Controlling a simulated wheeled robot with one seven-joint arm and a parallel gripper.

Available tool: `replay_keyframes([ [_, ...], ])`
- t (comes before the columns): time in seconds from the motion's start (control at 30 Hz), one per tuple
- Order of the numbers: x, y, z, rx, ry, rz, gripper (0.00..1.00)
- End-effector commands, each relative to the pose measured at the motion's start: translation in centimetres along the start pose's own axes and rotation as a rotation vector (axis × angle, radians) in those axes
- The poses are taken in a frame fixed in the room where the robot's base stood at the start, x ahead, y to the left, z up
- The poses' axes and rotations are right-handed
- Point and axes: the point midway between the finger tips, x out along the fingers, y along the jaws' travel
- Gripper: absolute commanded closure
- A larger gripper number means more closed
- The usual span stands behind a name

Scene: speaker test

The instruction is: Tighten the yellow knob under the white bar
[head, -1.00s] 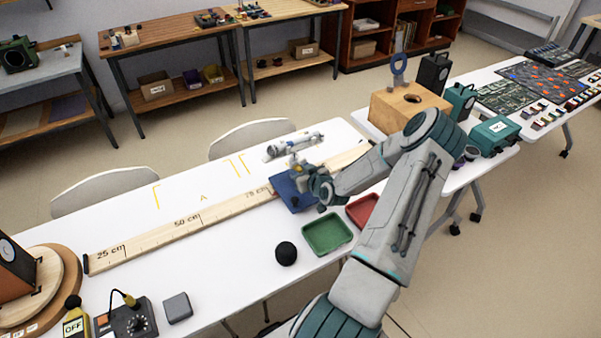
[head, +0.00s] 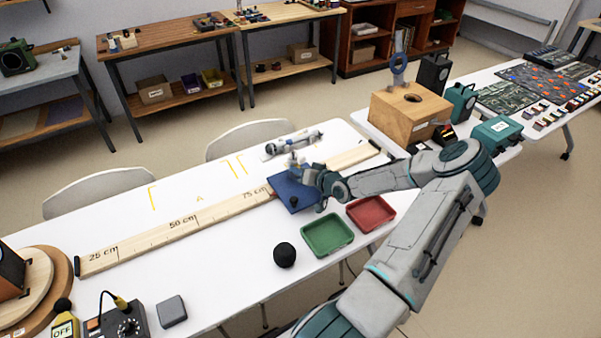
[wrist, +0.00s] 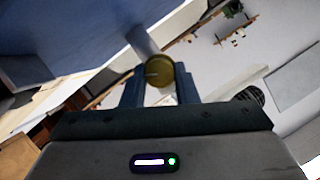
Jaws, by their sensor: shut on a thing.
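In the wrist view the yellow knob (wrist: 158,72) sits between my two fingers, at the end of a grey rod (wrist: 143,42). My gripper (wrist: 160,88) is shut on the knob, one finger on each side. In the head view my gripper (head: 306,173) reaches in from the right, just above a blue plate (head: 290,195) on the wooden rail. The white bar (head: 293,144) lies level above and behind it. The knob cannot be made out clearly in the head view, and its threads are hidden.
The wooden rail (head: 160,231) with centimetre marks runs along the white table (head: 235,262). A wooden box (head: 385,122) stands to the right.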

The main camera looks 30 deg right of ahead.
Motion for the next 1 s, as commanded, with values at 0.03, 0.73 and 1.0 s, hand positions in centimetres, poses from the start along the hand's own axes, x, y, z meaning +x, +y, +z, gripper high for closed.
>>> replay_keyframes([
  [0.03,0.0,0.1,-0.1,0.007,0.002,-0.001,0.96],
  [0.73,0.0,0.0,0.0,0.012,0.001,-0.004,0.51],
  [1.0,-1.9,0.2,0.0,0.011,0.002,-0.002,0.51],
])
